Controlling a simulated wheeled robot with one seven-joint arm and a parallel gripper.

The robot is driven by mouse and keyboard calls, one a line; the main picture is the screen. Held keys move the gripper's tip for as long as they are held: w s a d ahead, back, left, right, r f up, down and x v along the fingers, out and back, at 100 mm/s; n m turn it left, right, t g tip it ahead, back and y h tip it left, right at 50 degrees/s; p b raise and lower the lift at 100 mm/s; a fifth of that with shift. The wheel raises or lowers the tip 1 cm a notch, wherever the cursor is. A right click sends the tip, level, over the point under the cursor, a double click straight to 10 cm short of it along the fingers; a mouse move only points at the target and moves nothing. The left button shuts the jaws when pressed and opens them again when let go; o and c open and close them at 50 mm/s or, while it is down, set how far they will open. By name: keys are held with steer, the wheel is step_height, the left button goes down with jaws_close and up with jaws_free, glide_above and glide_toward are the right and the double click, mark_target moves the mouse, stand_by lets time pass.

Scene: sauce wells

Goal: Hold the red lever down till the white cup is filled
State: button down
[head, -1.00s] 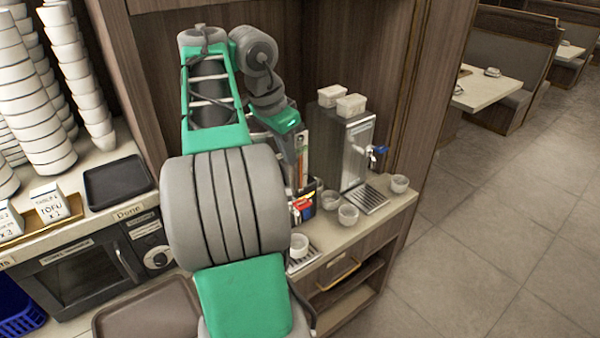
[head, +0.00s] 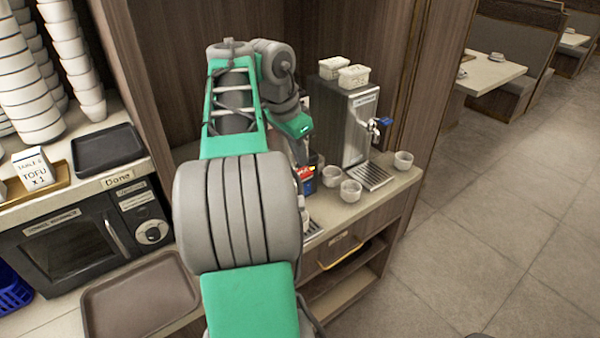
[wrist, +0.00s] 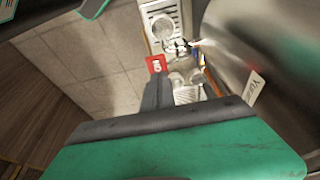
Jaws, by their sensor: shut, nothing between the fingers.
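A red piece with a white mark, apparently the red lever (wrist: 155,64), shows in the wrist view just beyond the tips of my gripper (wrist: 157,80). The gripper is shut and empty; I cannot tell whether it touches the red piece. A white cup (wrist: 163,27) sits on a slatted drip tray (wrist: 176,8) at the top of the wrist view. I cannot make out its fill level. In the head view the red piece (head: 305,172) shows beside my arm. My arm hides most of the cup there and much of the dispenser.
A steel dispenser with a blue lever (head: 384,122) stands to the right, above its own drip tray (head: 372,176). Loose cups (head: 351,190) stand around that tray. White lidded tubs (head: 353,75) sit on top. The steel body (wrist: 245,45) fills the wrist view's right side.

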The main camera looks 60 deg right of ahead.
steer(key=shift+f, duration=0.95)
